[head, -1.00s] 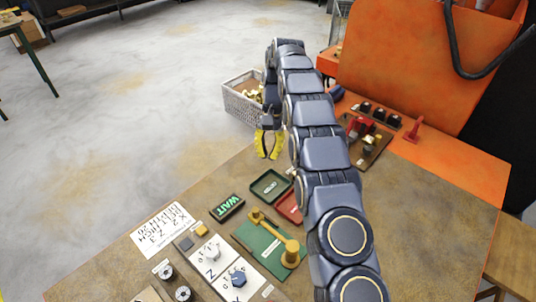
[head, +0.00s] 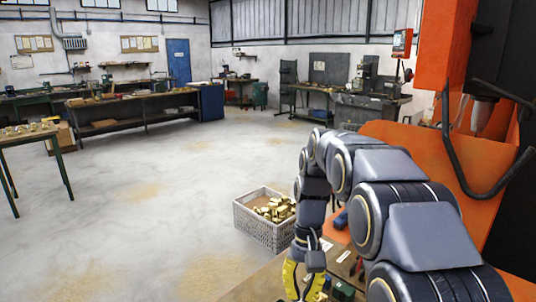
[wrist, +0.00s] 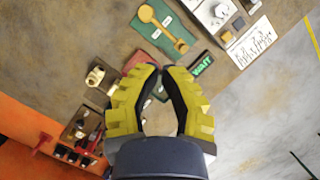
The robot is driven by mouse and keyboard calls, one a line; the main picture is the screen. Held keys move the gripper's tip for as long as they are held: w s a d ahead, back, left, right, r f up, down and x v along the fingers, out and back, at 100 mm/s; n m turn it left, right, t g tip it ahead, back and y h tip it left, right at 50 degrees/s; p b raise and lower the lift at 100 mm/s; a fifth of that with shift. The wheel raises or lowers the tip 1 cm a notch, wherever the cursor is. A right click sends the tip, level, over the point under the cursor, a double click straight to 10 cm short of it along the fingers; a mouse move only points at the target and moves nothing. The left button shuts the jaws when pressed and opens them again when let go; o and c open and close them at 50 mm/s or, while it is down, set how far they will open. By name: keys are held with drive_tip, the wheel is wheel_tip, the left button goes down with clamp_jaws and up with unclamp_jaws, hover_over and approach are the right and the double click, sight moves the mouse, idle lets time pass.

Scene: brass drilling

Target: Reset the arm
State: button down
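My gripper (wrist: 161,70) has two ridged yellow fingers with dark inner pads. In the wrist view a gap shows between the fingers, narrow at the tips, and nothing is held. The fingers point down over the bench top (wrist: 60,60). In the head view my gripper (head: 303,284) hangs at the bottom edge, right of and nearer than the crate, its tips partly cut off. My arm bends over from the right and hides part of the bench.
A pale crate (head: 262,236) of brass parts stands beyond the bench. The wrist view shows a green plate (wrist: 165,28) with a yellow handle, a lit WAIT sign (wrist: 202,64), a white sign (wrist: 250,42), a brass fitting (wrist: 95,75) and a red tool (wrist: 42,142). Open floor (head: 150,190) lies left.

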drive_tip(key=s+d+n, duration=0.1)
drive_tip(key=s+d, duration=0.1)
drive_tip(key=s, duration=1.1)
drive_tip(key=s+d+t, duration=0.1)
drive_tip(key=s+d, duration=0.1)
drive_tip(key=s, duration=1)
drive_tip(key=shift+s+d+f+n+h, duration=0.15)
drive_tip(key=shift+s+f+n+h, duration=0.1)
drive_tip(key=shift+s+n+h, duration=0.15)
